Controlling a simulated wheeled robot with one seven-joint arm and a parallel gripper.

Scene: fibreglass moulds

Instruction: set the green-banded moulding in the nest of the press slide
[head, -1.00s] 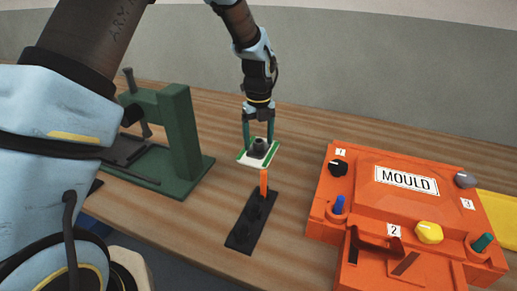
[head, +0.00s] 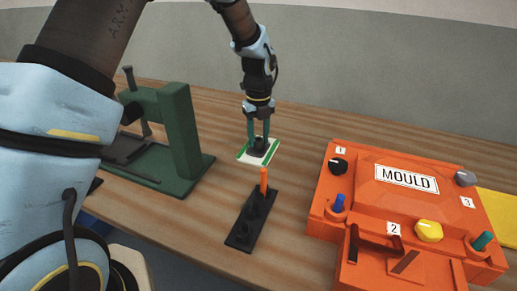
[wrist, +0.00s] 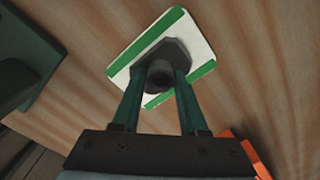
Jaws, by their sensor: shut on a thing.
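The green-banded moulding is a white plate (head: 246,155) with green bands along two edges and a dark raised boss in its middle. It also shows in the wrist view (wrist: 196,40). My gripper (head: 259,142) points down and is shut on the dark boss, with its green fingers on either side in the wrist view (wrist: 160,84). I cannot tell whether the plate touches the table. The green press (head: 180,130) stands to the left, with a dark slide (head: 125,150) at its foot. The nest is not clear from here, partly hidden by my arm.
A black strip (head: 243,232) with an orange peg (head: 264,181) lies just in front of the moulding. The orange mould box (head: 400,205) with knobs fills the right, and a yellow sheet (head: 497,215) lies beyond it. Bare table lies between moulding and press.

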